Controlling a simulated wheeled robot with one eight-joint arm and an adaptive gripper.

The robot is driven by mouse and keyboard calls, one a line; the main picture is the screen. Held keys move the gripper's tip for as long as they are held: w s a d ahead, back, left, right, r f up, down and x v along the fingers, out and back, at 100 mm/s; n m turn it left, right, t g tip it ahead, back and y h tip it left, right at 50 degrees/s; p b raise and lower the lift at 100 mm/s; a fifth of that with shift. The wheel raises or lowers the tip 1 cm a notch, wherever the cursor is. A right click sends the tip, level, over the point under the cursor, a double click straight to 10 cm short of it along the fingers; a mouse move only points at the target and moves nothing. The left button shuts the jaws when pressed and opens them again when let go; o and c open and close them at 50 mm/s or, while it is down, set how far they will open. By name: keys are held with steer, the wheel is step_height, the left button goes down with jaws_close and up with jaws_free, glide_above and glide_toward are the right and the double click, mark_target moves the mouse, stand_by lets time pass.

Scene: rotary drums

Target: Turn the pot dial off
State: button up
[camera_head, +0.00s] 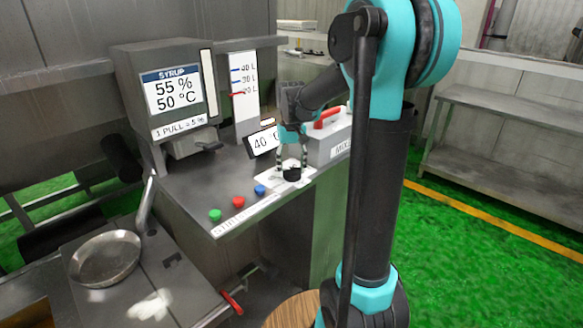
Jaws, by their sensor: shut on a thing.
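The pot dial (292,175) is a small black knob on a pale plate on the steel control panel (190,188). My gripper (291,165) points down over it, with its fingers shut on the dial from both sides. The dial's pointer and markings are too small and too covered to read. A tilted display just behind the gripper, partly hidden by it, reads 40 °C (262,142).
Green, red and blue buttons (238,202) line the panel's front edge. A syrup dispenser (165,95) stands behind, left of a level gauge (243,90). A metal pan (105,258) lies at lower left.

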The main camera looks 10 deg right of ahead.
mark_target(292, 169)
steer(key=n, duration=0.6)
steer(key=shift+n, duration=0.3)
stand_by(0.4)
steer(key=o, duration=1.2)
steer(key=shift+s, duration=0.1)
steer(key=shift+c, duration=0.2)
step_height(292, 169, up, 12)
steer(key=shift+f, duration=0.1)
